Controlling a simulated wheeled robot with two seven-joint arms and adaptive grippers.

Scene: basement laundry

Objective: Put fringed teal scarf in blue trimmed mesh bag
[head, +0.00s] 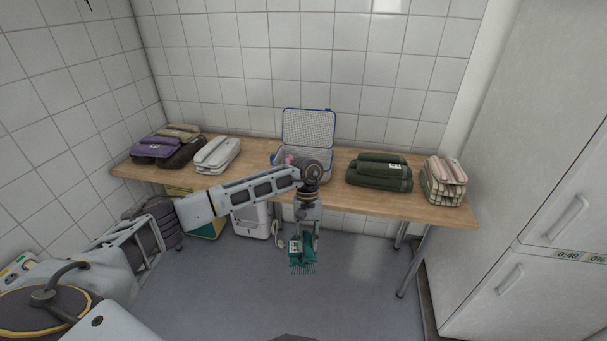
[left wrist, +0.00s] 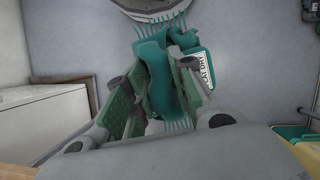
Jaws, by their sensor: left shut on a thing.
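The fringed teal scarf (head: 303,254) hangs from my left gripper (head: 304,236), in front of the table's front edge and over the floor. In the left wrist view the scarf (left wrist: 158,75) is bunched between the two fingers of the gripper (left wrist: 160,95), with fringe at its ends and a white label at its side. The blue trimmed mesh bag (head: 308,128) stands on the table with its lid raised at the back. My left arm hides part of its front. Something pink shows inside it. My right gripper is not in view.
The wooden table (head: 335,195) bears a folded white stack (head: 217,154) and purple and brown cloths (head: 160,148) on the left, and a green stack (head: 379,172) and a striped stack (head: 444,182) on the right. A tall white cabinet (head: 540,150) stands at right.

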